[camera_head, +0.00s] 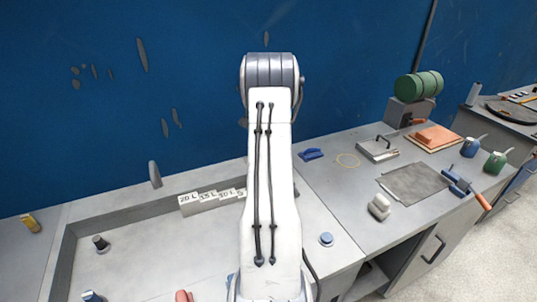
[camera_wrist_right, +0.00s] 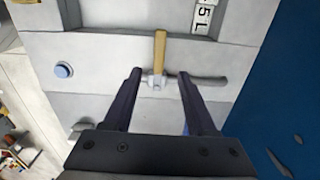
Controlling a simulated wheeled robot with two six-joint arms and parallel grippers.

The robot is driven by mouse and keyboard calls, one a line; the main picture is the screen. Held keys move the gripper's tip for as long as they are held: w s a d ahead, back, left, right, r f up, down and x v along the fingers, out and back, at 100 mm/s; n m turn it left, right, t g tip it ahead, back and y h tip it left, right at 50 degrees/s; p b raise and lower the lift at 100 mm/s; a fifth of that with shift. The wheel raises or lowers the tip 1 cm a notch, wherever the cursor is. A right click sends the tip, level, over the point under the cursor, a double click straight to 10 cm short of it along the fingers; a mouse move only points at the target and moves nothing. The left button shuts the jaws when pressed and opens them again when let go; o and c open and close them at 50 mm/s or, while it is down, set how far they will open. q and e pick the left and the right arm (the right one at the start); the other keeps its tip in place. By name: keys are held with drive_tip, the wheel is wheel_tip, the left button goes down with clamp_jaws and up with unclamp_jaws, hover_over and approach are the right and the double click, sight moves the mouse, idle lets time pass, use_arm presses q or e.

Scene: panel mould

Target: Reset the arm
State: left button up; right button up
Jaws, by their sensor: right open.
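One of my arms, white with a grey joint at the top, stands raised in the middle of the head view; no gripper shows there. In the right wrist view my right gripper (camera_wrist_right: 160,74) is open, its two dark fingers apart with nothing held between them. Beyond the fingertips is a tool with a yellow-brown handle (camera_wrist_right: 160,50) and a grey metal crosspiece; whether a finger touches it cannot be told. My left gripper is in neither view.
A sunken grey basin (camera_head: 135,272) with volume labels (camera_head: 210,197) lies left of my arm. A blue button (camera_head: 326,239) is at the right. A blue wall stands behind.

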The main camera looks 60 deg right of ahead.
idle(0.4)
drive_tip(key=w+a+r+n, duration=0.25)
drive_tip(key=w+a, duration=0.25)
drive_tip(key=a, duration=0.3)
drive_tip(key=w+a+r+n, duration=0.2)
drive_tip(key=w+a+n, duration=0.2)
drive_tip(key=a, duration=0.4)
drive_tip(key=a+r+n, duration=0.3)
drive_tip(key=a+n, duration=0.5)
drive_tip(key=a, duration=1.1)
drive_tip(key=s+a+r+n, duration=0.1)
drive_tip(key=s+a+n, duration=0.35)
drive_tip(key=a, duration=0.35)
drive_tip(key=s+a+n, duration=0.4)
drive_tip(key=s+a, duration=0.1)
drive_tip(key=a, duration=0.3)
drive_tip(key=s+a+n, duration=0.3)
drive_tip(key=s+n, duration=0.1)
drive_tip(key=s, duration=0.3)
drive_tip(key=s+a+f+n+y, duration=0.1)
drive_tip(key=s+a+n, duration=0.2)
drive_tip(key=s, duration=0.4)
drive_tip(key=shift+s+f+n, duration=0.15)
drive_tip(key=shift+f+n, duration=0.15)
drive_tip(key=shift+n, duration=0.5)
drive_tip(key=shift+s+f, duration=0.1)
drive_tip(key=shift+s, duration=0.1)
drive_tip(key=shift+c, duration=0.3)
